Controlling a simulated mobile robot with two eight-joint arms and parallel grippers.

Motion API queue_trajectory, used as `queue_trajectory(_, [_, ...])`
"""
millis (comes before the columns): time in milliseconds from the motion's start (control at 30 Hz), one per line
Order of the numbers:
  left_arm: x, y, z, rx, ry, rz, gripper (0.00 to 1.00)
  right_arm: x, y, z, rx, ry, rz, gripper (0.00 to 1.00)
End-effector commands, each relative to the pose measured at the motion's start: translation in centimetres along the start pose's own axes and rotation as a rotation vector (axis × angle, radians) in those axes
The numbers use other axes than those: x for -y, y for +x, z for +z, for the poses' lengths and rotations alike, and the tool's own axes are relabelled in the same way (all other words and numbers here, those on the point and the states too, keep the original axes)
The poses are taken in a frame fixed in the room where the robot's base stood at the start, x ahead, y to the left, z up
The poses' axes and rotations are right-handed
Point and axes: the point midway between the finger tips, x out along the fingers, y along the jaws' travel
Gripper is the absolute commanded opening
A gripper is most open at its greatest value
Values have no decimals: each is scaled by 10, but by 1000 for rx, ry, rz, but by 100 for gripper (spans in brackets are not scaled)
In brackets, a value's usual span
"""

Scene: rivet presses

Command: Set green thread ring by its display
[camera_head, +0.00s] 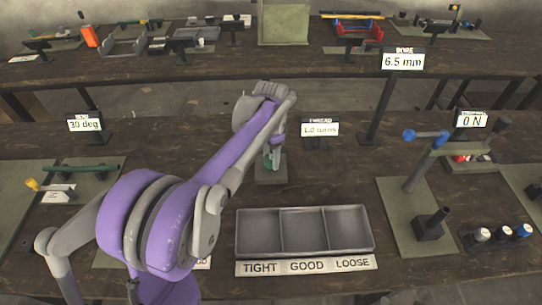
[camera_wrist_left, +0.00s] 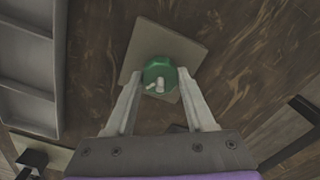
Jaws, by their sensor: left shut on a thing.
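The green thread ring (camera_wrist_left: 154,66) is a knobbed round piece with a pale pin at its middle, on a square olive base plate (camera_wrist_left: 143,46). In the head view the base (camera_head: 271,177) stands mid-table, and only a bit of green (camera_head: 267,164) shows below my arm. My left gripper (camera_wrist_left: 160,77) reaches down over it, with its two fingers shut on the ring's sides. The fingers are mostly hidden by my arm in the head view. The thread display (camera_head: 320,129) stands just right of and behind the base; its reading looks like 1.0 turns.
A grey three-part tray (camera_head: 303,207) labelled TIGHT, GOOD, LOOSE lies in front. A green press with a blue handle (camera_head: 426,136) stands to the right. The 30 deg display (camera_head: 85,124) is on the left. Bare table lies between the base and the right press.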

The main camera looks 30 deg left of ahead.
Motion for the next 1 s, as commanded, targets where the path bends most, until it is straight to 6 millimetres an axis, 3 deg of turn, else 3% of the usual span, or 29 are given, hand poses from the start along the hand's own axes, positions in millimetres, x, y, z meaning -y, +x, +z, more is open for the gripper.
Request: queue_trajectory(1000, [1, 0, 0, -1, -963, -1, 0, 0, 0, 0, 0, 0, 0, 84])
